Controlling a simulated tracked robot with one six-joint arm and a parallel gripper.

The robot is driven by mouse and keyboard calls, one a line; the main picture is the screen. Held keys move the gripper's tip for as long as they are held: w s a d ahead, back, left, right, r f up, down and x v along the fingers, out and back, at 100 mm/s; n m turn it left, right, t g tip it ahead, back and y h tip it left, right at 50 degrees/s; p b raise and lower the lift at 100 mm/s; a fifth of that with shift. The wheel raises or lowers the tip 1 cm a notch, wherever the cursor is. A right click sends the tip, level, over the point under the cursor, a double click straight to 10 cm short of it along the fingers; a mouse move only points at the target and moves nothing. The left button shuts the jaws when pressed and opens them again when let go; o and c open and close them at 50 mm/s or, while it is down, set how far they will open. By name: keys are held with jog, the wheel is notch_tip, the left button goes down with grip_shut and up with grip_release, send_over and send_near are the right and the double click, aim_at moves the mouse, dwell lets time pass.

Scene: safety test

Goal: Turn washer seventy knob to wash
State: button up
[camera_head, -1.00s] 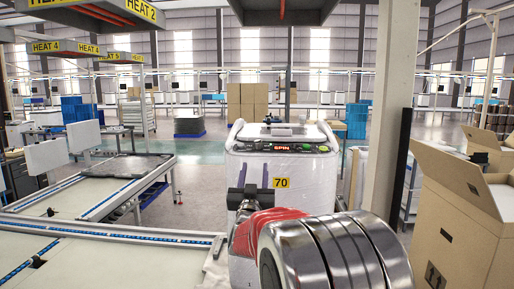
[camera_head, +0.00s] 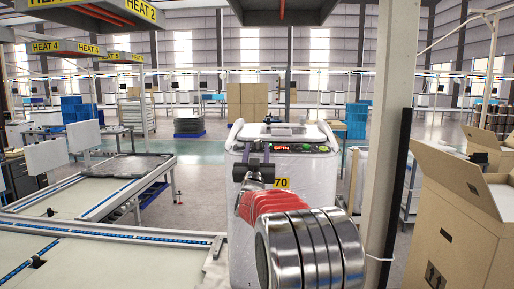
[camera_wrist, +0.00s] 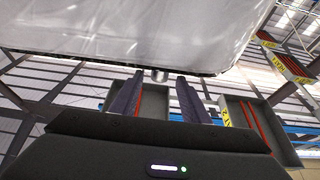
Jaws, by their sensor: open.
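Washer 70 (camera_head: 300,168) stands upright in the middle of the head view, wrapped in a pale, glossy cover. Its red display (camera_head: 284,147) reads SPIN, and its yellow 70 label (camera_head: 282,183) is partly covered by my wrist. My gripper (camera_head: 255,150) is in front of the washer's upper left front, just below the panel. In the wrist view my gripper (camera_wrist: 158,82) is open, with two dark purple fingers apart. A small silver cylinder, apparently the knob (camera_wrist: 160,75), shows between and beyond the fingertips, at the washer's edge. I cannot tell whether they touch it.
Light-topped work tables (camera_head: 100,262) with blue-striped edges lie at left. A large open cardboard box (camera_head: 455,225) stands at right, beside a pale post (camera_head: 382,150). Dark HEAT machinery (camera_head: 100,12) hangs overhead. Open floor shows behind the left tables.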

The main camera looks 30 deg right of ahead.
aim_at(260, 145)
jog(key=shift+x, duration=1.25)
jog(key=shift+c, duration=0.4)
jog(key=shift+a, duration=0.1)
jog(key=c, duration=0.9)
jog(key=shift+w, duration=0.1)
jog(key=shift+c, duration=0.2)
jog(key=shift+n+t+y, duration=0.8)
jog(key=shift+n+y, duration=0.2)
jog(key=shift+y, duration=0.4)
jog(key=shift+s+d+n+t+y, duration=0.15)
jog(key=shift+n+t+y, duration=0.2)
jog(key=shift+n+y, duration=0.35)
jog(key=shift+s+d+n+t+y, duration=0.15)
jog(key=shift+n+t+y, duration=0.3)
jog(key=shift+y, duration=0.45)
jog(key=shift+d+n+t+y, duration=0.2)
jog(key=shift+n+y, duration=1)
jog(key=shift+y, duration=0.4)
jog(key=shift+d+n+t+y, duration=0.1)
jog(key=shift+n+t+y, duration=0.1)
jog(key=shift+n+y, duration=1.2)
jog(key=shift+r+n+y, duration=0.1)
jog(key=shift+n+y, duration=0.35)
jog(key=shift+y, duration=0.95)
